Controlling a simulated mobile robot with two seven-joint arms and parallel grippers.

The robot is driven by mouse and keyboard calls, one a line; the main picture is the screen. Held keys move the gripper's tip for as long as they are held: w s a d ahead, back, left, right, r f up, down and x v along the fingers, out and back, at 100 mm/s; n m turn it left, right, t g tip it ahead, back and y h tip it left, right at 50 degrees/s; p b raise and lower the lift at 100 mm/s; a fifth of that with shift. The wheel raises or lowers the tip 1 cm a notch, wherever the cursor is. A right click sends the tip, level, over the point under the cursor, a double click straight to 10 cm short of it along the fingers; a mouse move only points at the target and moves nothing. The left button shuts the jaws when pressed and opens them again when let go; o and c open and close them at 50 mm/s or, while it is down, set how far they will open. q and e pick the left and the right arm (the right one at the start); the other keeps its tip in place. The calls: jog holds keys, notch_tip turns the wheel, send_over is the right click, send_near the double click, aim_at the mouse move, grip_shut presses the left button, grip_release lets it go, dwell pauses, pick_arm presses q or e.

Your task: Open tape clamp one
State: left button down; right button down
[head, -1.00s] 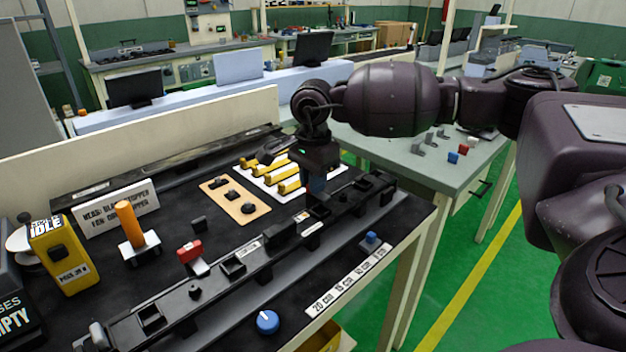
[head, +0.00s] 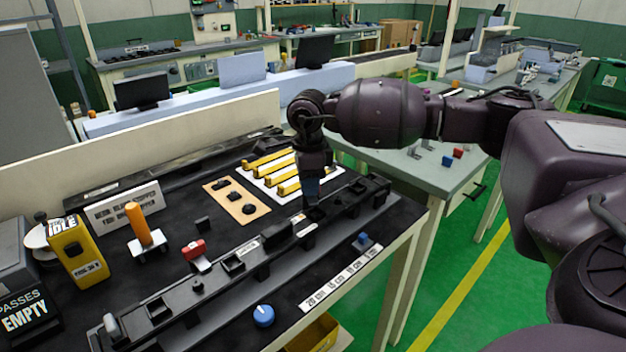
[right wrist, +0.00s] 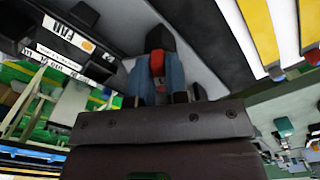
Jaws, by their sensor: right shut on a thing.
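My right gripper (head: 311,198) points down at the black rail fixture (head: 270,262), near its far right half. In the right wrist view, its two blue fingers (right wrist: 158,82) are shut on a small red part (right wrist: 157,62) with a black piece above it. This looks like a clamp lever, but I cannot tell which clamp it is or whether it is open; the head view hides it behind the fingers. Another red-topped clamp (head: 194,249) sits beside the rail on the left. My left gripper is not in view.
Yellow bars on a white sheet (head: 270,190) and a tan board with black knobs (head: 237,200) lie behind the rail. A blue knob (head: 263,315) and a white length scale (head: 340,278) are in front. An orange post (head: 138,224) stands at left.

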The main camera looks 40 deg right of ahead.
jog(key=shift+r+m+p, duration=0.2)
jog(key=shift+m+p, duration=0.2)
jog(key=shift+m, duration=0.6)
jog(key=m+p, duration=0.1)
jog(key=m, duration=0.1)
jog(key=shift+m, duration=0.3)
jog(key=m+p, duration=0.1)
jog(key=m, duration=0.1)
jog(key=shift+w+d+m, duration=0.1)
jog(key=shift+m, duration=0.2)
jog(key=shift+f+m+p, duration=0.15)
jog(key=shift+m+p, duration=0.35)
jog(key=shift+m, duration=0.1)
jog(key=c, duration=1.1)
grip_release()
notch_tip(320, 180, up, 11)
jog(key=shift+f+p, duration=0.15)
jog(key=shift+p, duration=0.25)
